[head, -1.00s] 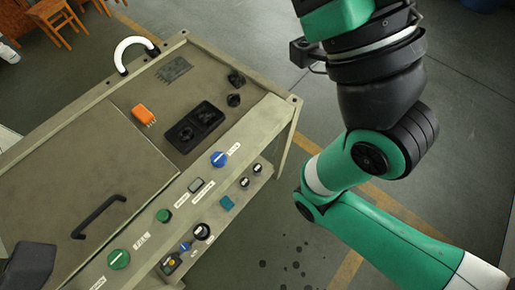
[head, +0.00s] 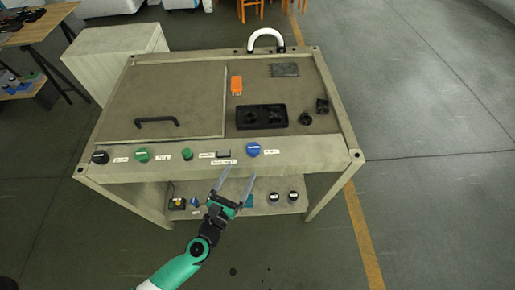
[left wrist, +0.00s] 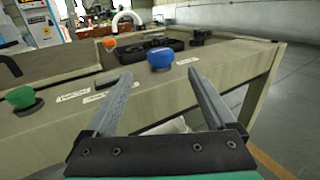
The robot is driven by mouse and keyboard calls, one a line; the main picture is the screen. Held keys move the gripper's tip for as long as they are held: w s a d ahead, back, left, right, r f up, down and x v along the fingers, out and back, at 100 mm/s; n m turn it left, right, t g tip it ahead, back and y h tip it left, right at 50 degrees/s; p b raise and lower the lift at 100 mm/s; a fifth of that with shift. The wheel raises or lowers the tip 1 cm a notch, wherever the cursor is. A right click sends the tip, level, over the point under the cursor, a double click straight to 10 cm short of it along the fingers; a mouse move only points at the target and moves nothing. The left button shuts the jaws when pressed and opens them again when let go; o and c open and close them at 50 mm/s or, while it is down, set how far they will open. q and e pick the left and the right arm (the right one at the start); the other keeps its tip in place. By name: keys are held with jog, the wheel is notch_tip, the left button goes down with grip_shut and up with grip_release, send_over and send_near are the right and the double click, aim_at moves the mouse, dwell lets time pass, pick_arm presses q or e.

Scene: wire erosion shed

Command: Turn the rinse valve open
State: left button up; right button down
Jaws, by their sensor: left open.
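A blue round knob (head: 253,149) with a pale bar sits on the front panel strip of the bench, beside a small white label I cannot read clearly. I cannot tell from the label whether it is the rinse valve. It also shows in the left wrist view (left wrist: 160,59), beyond and between my fingertips. My left gripper (head: 237,175) is open and empty, just in front of the panel edge and below the blue knob, apart from it. Its two fingers (left wrist: 160,75) are spread wide in the left wrist view. My right gripper is in neither view.
Along the same strip are a green knob (head: 142,154), a smaller green knob (head: 187,154) and a black knob (head: 100,157). A lower shelf holds two round dark knobs. Floor to the right is clear.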

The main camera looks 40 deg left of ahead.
aim_at(250, 154)
pick_arm(q)
jog(key=x, duration=1.1)
jog(key=shift+b, duration=0.4)
jog(key=c, duration=1.4)
jog(key=shift+o, duration=0.2)
